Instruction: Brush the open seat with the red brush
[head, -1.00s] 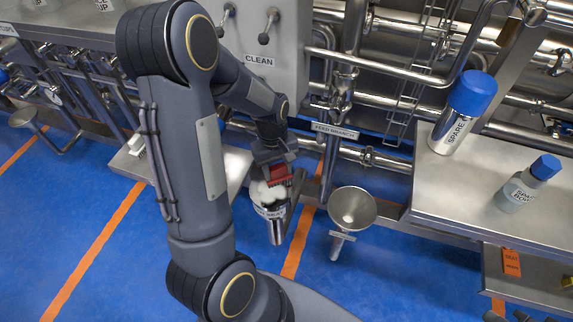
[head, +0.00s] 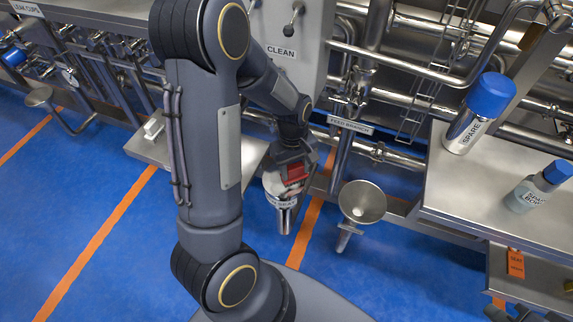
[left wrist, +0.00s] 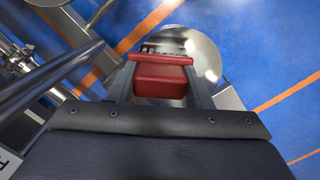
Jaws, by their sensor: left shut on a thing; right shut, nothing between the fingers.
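The red brush (head: 296,172) is held in my left gripper (head: 294,160), which is shut on it. In the left wrist view the red brush block (left wrist: 160,80) sits between the two fingers. The open seat (head: 283,203) is a steel cup with a white label, directly below the brush in the head view. Its round steel mouth (left wrist: 207,52) shows behind the brush in the wrist view. The brush overlaps the seat mouth; bristle contact is hidden. Part of my right gripper (head: 513,312) shows at the bottom right edge, shut and empty.
A steel funnel (head: 362,203) stands just right of the seat. A panel marked CLEAN (head: 290,40) and pipes are behind. A steel shelf (head: 455,190) at right holds a blue-capped SPARE canister (head: 478,115) and a bottle (head: 535,187). Blue floor lies open at left.

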